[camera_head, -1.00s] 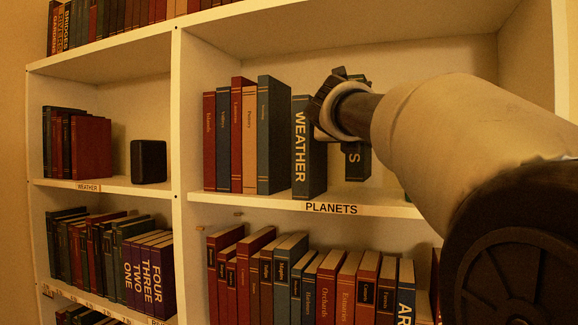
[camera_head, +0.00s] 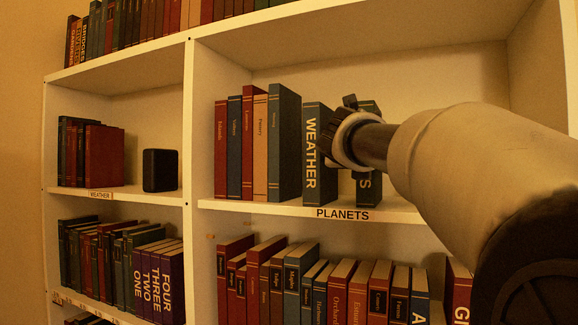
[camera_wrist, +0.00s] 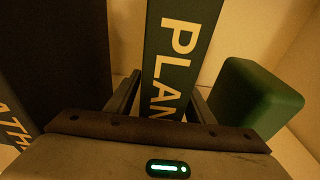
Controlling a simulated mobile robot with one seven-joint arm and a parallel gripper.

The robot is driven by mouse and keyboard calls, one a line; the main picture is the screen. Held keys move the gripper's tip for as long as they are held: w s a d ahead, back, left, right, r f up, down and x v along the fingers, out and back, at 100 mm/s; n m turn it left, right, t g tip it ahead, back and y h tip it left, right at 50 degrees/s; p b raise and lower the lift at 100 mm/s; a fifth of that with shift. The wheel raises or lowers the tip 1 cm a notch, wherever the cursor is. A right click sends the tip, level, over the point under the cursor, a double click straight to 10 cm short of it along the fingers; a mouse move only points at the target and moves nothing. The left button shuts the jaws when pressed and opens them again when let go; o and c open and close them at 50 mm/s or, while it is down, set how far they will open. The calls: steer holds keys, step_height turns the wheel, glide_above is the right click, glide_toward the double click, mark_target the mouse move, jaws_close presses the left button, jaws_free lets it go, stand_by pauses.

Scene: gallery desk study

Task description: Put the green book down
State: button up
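The green book (camera_wrist: 180,50), with "PLAN" readable on its spine, stands upright between the fingers of my gripper (camera_wrist: 165,105) in the wrist view. The fingers lie close along both sides and look shut on it. In the head view the green book (camera_head: 370,190) is partly hidden behind my gripper (camera_head: 345,140). Its lower end is level with the shelf (camera_head: 270,208) above the "PLANETS" label (camera_head: 343,213), and it seems to rest there. The dark "WEATHER" book (camera_head: 317,185) stands just left of it, with a small gap.
A row of books (camera_head: 247,150) stands further left on the same shelf. A rounded green block (camera_wrist: 255,100) is close on the right in the wrist view; my arm hides that area in the head view. A lower shelf holds many books (camera_head: 300,285). A black box (camera_head: 160,170) stands in the left bay.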

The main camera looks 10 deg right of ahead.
steer(key=shift+r, duration=0.15)
steer(key=shift+s+a, duration=0.15)
steer(key=shift+s, duration=0.05)
steer(key=v, duration=1.2)
steer(key=s+a+f+m+g+y, duration=0.2)
steer(key=s+f+m, duration=0.5)
steer(key=f, duration=0.6)
steer(key=s+a+f+m+g+y, duration=0.3)
steer(key=s+f+m, duration=0.4)
steer(key=f+m, duration=0.5)
steer(key=s+a+f+m+g+y, duration=0.2)
steer(key=s+a+f+m+y, duration=0.2)
steer(key=f, duration=1.1)
steer(key=s+a+m, duration=0.1)
steer(key=s+m, duration=0.2)
steer(key=m, duration=0.3)
steer(key=shift+s+f+g+b, duration=0.2)
steer(key=shift+f+g+b, duration=0.1)
steer(key=shift+g, duration=0.1)
